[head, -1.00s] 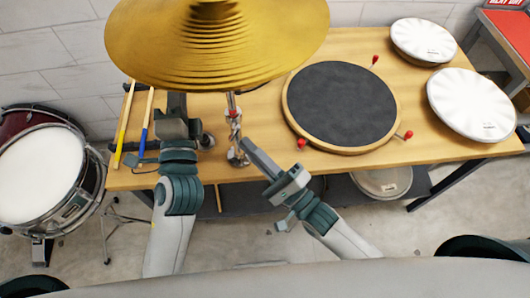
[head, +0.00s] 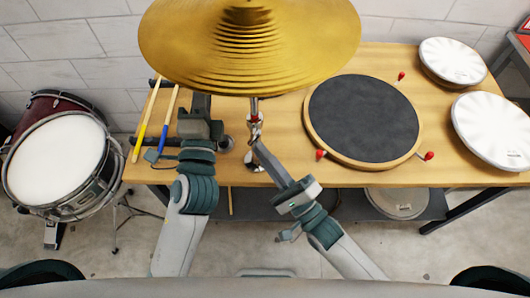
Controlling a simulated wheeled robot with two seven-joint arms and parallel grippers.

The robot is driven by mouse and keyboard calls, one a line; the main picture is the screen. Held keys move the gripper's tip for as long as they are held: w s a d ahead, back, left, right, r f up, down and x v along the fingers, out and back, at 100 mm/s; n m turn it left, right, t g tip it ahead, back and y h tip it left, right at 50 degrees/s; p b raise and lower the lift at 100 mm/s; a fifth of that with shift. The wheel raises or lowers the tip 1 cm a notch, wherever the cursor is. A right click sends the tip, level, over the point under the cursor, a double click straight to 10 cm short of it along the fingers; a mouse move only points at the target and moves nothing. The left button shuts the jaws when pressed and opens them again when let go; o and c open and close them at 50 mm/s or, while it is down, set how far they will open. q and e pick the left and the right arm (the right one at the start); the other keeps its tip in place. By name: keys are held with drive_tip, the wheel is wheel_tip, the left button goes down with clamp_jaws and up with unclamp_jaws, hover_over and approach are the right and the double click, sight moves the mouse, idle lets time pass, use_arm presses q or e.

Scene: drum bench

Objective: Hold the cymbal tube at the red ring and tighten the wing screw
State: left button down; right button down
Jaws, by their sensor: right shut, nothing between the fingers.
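The gold cymbal (head: 250,50) sits on its stand near the front edge of the bench and hides the tube's top. The cymbal tube (head: 255,104) shows below it, with the red ring (head: 254,118) on it. Metal fittings (head: 254,131) sit just under the ring; I cannot make out the wing screw's wings. My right gripper (head: 259,146) is shut and empty, its tips beside the lower tube, below the ring; contact is unclear. My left gripper (head: 202,104) points away from me, left of the tube, its tips partly under the cymbal; its opening cannot be seen.
A dark practice pad (head: 363,118) with red knobs lies right of the stand. White drum pads (head: 495,128) lie at the bench's right end. Drumsticks (head: 168,118) lie at the left. A red drum (head: 58,162) stands on the floor to the left.

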drive_tip(key=shift+a+m+t, duration=0.15)
drive_tip(key=shift+m+t, duration=0.25)
drive_tip(key=shift+m, duration=0.1)
drive_tip(key=m+t+h, duration=0.1)
drive_tip(key=m, duration=0.1)
drive_tip(key=a+m+t+h, duration=0.1)
drive_tip(key=m+t, duration=0.1)
drive_tip(key=m, duration=0.1)
drive_tip(key=m+t, duration=0.2)
drive_tip(key=shift+w+a+f+h, duration=0.1)
drive_tip(key=shift+a+f+h, duration=0.25)
drive_tip(key=shift+a+h, duration=0.05)
drive_tip(key=a+r+m+t+h, duration=0.2)
drive_tip(key=m+h, duration=0.5)
drive_tip(key=m, duration=0.1)
drive_tip(key=a+r+m+t+h, duration=0.2)
drive_tip(key=m+h, duration=0.5)
drive_tip(key=m, duration=0.2)
drive_tip(key=shift+a+r+h, duration=0.15)
drive_tip(key=shift+a+h, duration=0.1)
drive_tip(key=shift+h, duration=0.15)
idle(0.5)
drive_tip(key=v, duration=1.2)
